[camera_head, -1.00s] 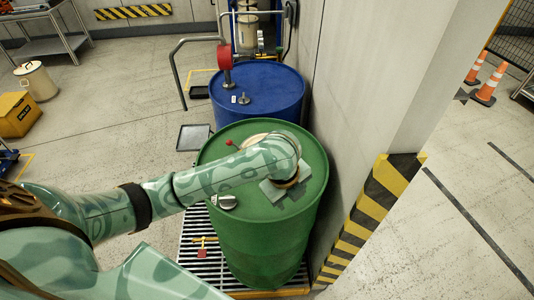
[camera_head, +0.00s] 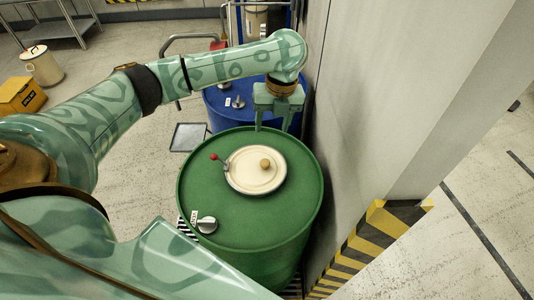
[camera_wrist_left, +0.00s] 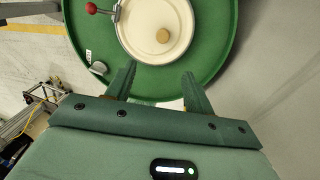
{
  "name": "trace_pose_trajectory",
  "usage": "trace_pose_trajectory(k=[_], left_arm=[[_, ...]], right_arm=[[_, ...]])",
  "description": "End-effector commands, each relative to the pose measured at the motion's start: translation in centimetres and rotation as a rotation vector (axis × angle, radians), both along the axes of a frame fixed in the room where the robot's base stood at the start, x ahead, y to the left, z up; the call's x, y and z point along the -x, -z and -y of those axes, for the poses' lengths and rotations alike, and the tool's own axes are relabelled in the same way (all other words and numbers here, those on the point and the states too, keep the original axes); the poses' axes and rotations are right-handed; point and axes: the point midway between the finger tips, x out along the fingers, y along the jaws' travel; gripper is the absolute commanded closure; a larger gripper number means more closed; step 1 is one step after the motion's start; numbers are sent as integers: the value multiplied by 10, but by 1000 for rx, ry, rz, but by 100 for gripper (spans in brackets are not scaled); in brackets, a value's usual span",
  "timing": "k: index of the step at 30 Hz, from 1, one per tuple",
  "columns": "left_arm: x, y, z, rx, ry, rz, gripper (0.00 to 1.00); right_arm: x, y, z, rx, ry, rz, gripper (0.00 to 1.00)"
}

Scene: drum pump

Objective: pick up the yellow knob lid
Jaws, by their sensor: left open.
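The lid is a round cream disc (camera_head: 240,178) with a yellow-tan knob (camera_head: 265,163) standing a little off its middle. It lies on top of the green drum (camera_head: 225,205). In the left wrist view the lid (camera_wrist_left: 140,45) and its knob (camera_wrist_left: 163,35) show beyond the fingertips. My left gripper (camera_head: 273,124) points down over the far edge of the green drum, behind the lid in the head view. Its two fingers (camera_wrist_left: 158,75) are apart with nothing between them. My right gripper is out of view.
A red-ball lever (camera_head: 213,156) sits at the lid's left edge, and a metal cap (camera_head: 207,225) lies near the drum's front left. A blue drum (camera_head: 222,118) stands behind. The grey wall (camera_head: 350,110) stands close on the right.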

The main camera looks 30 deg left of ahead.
Motion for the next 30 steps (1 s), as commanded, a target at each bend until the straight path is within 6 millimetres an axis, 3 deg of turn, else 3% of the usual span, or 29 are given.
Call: trace_pose_trajectory(k=[5, 13, 23, 30], left_arm=[[2, 21, -3, -1, 1, -6, 47], [8, 87, -10, -1, -1, -7, 47], [9, 116, -13, -1, 1, -2, 47], [9, 155, -17, -1, 1, -5, 47]], right_arm=[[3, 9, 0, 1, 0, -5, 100], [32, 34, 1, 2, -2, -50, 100], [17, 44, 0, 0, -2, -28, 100], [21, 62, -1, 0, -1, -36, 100]])
